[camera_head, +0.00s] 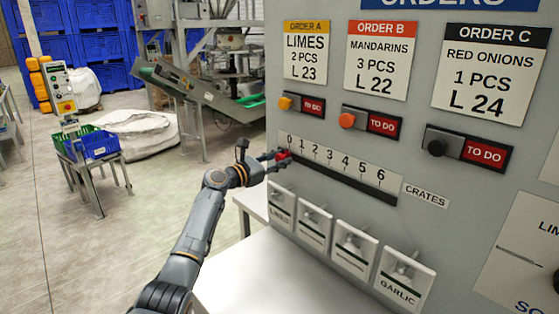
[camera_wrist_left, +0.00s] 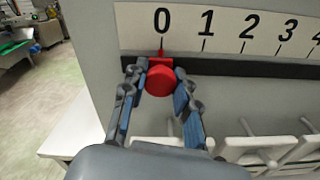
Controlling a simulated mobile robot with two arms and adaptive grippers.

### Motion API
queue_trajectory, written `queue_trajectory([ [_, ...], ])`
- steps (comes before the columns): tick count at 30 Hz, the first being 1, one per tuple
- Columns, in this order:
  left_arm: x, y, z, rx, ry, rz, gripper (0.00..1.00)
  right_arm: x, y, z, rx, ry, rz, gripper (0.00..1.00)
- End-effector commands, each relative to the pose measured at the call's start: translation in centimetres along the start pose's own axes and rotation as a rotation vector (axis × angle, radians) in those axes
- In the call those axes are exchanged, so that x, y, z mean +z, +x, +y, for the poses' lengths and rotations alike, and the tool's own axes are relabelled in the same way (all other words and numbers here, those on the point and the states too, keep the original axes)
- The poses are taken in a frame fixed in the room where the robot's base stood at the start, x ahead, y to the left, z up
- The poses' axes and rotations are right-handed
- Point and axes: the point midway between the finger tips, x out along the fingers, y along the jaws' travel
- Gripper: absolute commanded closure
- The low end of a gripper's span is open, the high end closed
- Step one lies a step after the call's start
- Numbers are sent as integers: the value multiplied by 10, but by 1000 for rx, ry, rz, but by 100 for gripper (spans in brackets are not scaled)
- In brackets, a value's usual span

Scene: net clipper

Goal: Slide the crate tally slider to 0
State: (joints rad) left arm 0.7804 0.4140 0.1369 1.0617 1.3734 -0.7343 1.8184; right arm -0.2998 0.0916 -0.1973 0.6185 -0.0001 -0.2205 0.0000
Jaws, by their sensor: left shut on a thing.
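The crate tally slider has a red knob (camera_wrist_left: 160,80) on a dark horizontal track (camera_head: 345,181) below a white scale (camera_head: 338,163) numbered 0 to 6. In the left wrist view the knob sits directly under the 0, with its red pointer at the 0 mark. In the head view the knob (camera_head: 283,156) is at the left end of the track. My left gripper (camera_head: 275,159) is shut on the red knob, with a finger on each side of it in the left wrist view (camera_wrist_left: 160,92). My right gripper is not in view.
Order cards and dark status switches (camera_head: 371,121) are above. A white table (camera_head: 255,285) extends below the panel. Open floor lies to the left.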

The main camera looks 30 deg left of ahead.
Motion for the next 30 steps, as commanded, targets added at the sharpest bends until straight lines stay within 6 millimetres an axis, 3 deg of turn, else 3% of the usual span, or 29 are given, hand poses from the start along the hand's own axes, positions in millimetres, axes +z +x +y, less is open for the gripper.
queue_trajectory([
  [1,3,-1,4,10,1,-5,100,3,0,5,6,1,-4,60],
  [2,3,-1,4,10,1,-5,67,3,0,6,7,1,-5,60],
  [5,3,-1,4,9,0,-5,46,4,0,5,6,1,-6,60],
  [13,2,-1,2,5,-1,-3,46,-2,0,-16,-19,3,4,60],
  [17,1,-6,2,5,-2,-2,46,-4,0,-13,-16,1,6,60],
  [23,0,-35,2,4,3,0,46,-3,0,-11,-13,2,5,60],
  [30,0,-88,3,6,1,-1,46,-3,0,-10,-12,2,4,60],
])
